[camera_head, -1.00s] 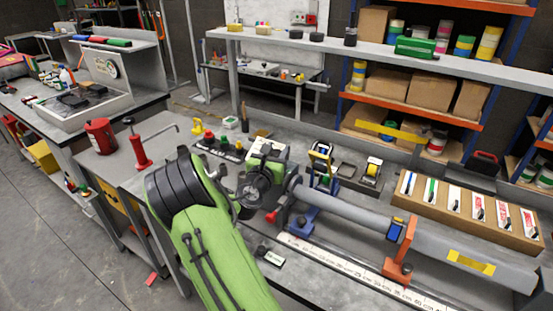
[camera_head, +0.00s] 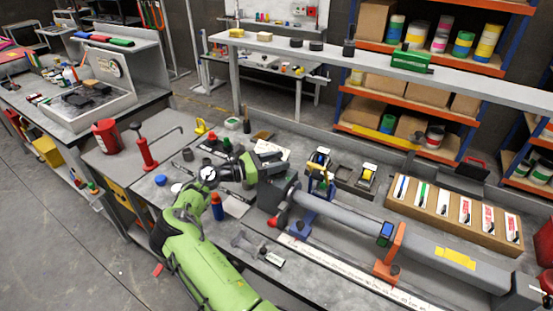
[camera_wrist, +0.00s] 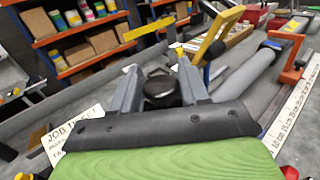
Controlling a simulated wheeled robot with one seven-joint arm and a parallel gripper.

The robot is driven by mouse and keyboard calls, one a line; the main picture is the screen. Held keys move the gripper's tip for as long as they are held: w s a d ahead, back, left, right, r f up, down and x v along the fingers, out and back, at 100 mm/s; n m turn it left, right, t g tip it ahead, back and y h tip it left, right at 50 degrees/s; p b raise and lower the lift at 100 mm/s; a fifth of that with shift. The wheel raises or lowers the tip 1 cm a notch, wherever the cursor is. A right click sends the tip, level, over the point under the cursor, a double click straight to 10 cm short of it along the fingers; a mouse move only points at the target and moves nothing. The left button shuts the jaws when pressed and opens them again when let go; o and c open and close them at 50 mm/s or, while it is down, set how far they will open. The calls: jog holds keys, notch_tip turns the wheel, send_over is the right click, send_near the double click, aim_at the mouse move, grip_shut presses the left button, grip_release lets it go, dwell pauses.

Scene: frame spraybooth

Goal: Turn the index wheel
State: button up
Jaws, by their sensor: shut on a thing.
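My gripper (camera_head: 281,168) reaches in over the bench from the left, by the near end of a long grey tube (camera_head: 355,219). In the wrist view, my gripper's (camera_wrist: 158,76) two grey fingers stand on either side of a dark round piece (camera_wrist: 162,90) and are shut on it. It looks like the index wheel, but most of it is hidden between the fingers. In the head view the gripper covers it. A dark block (camera_head: 274,196) sits below my gripper at the tube's end. The tube also shows in the wrist view (camera_wrist: 258,66).
A blue stand (camera_head: 304,218) with a red knob and an orange stand (camera_head: 390,255) are at the tube. Tape dispensers (camera_head: 319,160) stand close behind. A blue-and-orange bottle (camera_head: 217,207) is beside my arm. A sample box (camera_head: 450,214) lies at right.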

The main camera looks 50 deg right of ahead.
jog(key=shift+f+m+g+y+b, duration=0.15)
jog(key=shift+m+g+y+b, duration=0.3)
jog(key=shift+m+g, duration=0.2)
jog(key=shift+s+g+y, duration=0.1)
jog(key=shift+g+y, duration=0.15)
jog(key=shift+g, duration=0.1)
jog(key=o, duration=0.9)
jog(key=shift+c, duration=0.2)
jog(key=b+v, duration=0.2)
jog(key=v, duration=1.3)
jog(key=shift+w+a, duration=0.25)
jog(key=shift+a, duration=0.05)
